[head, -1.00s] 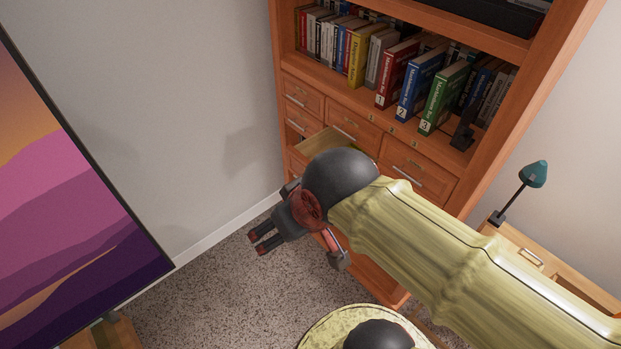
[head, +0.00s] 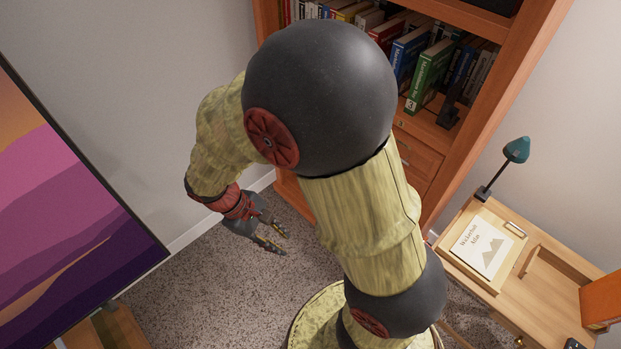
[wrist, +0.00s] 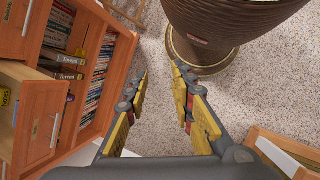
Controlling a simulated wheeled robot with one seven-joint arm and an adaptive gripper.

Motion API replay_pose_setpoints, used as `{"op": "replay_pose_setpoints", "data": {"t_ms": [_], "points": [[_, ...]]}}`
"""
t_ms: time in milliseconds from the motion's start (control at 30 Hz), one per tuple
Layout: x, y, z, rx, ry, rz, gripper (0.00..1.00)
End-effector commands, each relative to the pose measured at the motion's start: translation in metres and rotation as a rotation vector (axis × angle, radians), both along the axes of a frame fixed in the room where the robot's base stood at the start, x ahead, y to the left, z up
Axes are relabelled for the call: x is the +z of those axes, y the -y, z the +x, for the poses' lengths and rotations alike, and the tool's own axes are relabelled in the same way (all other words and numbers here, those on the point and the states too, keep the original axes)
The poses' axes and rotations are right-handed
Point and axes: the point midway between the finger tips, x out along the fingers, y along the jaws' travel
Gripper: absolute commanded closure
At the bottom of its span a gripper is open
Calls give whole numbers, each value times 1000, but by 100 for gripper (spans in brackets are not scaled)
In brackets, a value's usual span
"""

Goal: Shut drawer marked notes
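The wooden cabinet (head: 291,191) stands behind my arm in the head view, and my arm hides most of its drawers there. In the wrist view an open drawer (wrist: 40,122) sticks out from the cabinet at the left, its front panel and silver handle showing. A yellow item lettered "Notes" (wrist: 5,98) is inside it, partly cut off by the picture edge. My gripper (head: 283,243) hangs low over the carpet, left of and in front of the cabinet. It also shows in the wrist view (wrist: 160,72), fingers apart with nothing between them, clear of the drawer.
Books (head: 430,72) fill the shelf above the drawers. A desk (head: 545,300) with a teal lamp (head: 516,150) and a tray stands at the right. A framed picture or screen (head: 60,200) is at the left. Carpet (head: 215,290) lies clear around my gripper.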

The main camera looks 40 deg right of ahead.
Motion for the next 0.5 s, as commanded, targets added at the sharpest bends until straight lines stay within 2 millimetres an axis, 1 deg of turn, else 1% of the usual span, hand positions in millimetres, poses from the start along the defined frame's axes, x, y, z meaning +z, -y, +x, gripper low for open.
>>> {"op": "replay_pose_setpoints", "data": {"t_ms": [33,100,367,500], "points": [[-14,5,0,38,-61,-36,80],[-30,13,1,96,-132,-86,84],[-86,50,10,331,-393,-285,99],[-116,72,20,478,-526,-405,100]]}}
